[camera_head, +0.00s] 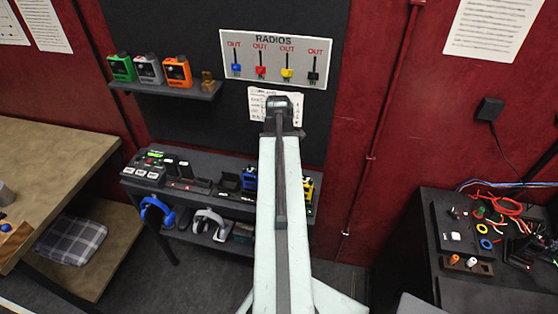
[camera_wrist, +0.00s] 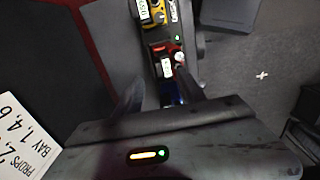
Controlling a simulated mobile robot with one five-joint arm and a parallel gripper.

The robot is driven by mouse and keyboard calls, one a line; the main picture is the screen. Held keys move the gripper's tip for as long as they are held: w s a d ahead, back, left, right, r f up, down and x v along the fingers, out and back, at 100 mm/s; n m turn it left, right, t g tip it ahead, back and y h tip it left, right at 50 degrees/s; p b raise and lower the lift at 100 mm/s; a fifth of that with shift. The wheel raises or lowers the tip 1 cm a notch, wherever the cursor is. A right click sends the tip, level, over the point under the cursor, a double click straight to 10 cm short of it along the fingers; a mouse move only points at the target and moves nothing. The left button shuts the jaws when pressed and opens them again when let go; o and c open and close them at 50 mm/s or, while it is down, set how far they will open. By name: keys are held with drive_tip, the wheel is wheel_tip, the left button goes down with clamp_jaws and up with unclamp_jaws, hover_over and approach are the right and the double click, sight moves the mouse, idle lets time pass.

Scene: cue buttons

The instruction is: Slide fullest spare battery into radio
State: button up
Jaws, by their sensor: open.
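In the head view, a dark bench holds a charger (camera_head: 152,166) with small lights and several dark blocks (camera_head: 190,184) to its right; I cannot read any charge levels. A blue radio (camera_head: 249,180) and a yellow radio (camera_head: 308,187) stand on the bench either side of my arm. In the wrist view, a yellow radio (camera_wrist: 158,14), a red-and-black unit (camera_wrist: 164,62) and a blue one (camera_wrist: 172,98) lie in a row beyond my gripper (camera_wrist: 157,92). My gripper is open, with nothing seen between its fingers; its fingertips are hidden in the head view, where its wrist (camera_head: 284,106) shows.
A RADIOS board (camera_head: 276,58) hangs on the wall. A shelf (camera_head: 165,88) holds green, grey and orange devices. Headsets (camera_head: 208,224) sit below the bench. A wooden table (camera_head: 60,150) stands left, and a cluttered dark bench (camera_head: 450,205) right. A lit bar (camera_wrist: 148,155) shows in the wrist view.

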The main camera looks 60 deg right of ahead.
drive_tip(key=shift+d+f, duration=0.2)
drive_tip(key=shift+f, duration=0.1)
idle(0.4)
drive_tip(key=shift+r+p, duration=0.4)
drive_tip(key=shift+p, duration=0.1)
wheel_tip(320, 180, up, 8)
drive_tip(key=p, duration=0.8)
drive_tip(key=shift+a+f, duration=0.2)
drive_tip(key=shift+f, duration=0.1)
